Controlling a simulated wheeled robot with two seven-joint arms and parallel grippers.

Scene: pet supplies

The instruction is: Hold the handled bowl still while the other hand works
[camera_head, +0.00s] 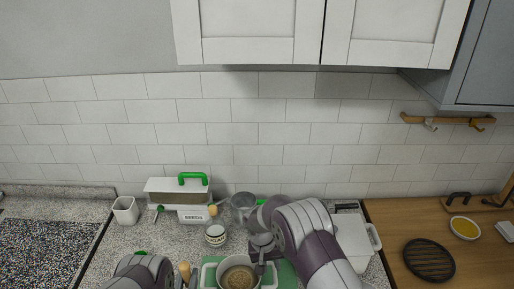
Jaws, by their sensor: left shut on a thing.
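The handled bowl (222,276) is light-coloured, with brownish contents, at the bottom edge of the view. It stands on a green mat (287,272). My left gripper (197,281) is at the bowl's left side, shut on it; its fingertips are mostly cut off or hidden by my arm. My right gripper (262,266) points down beside the bowl's right rim. Its fingers are small and partly hidden, so I cannot tell whether it is open or holds something.
A labelled jar (215,236) and a metal bucket (243,204) stand behind the bowl. A white container (356,243) stands right of my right arm. The wooden counter (485,262) has free room.

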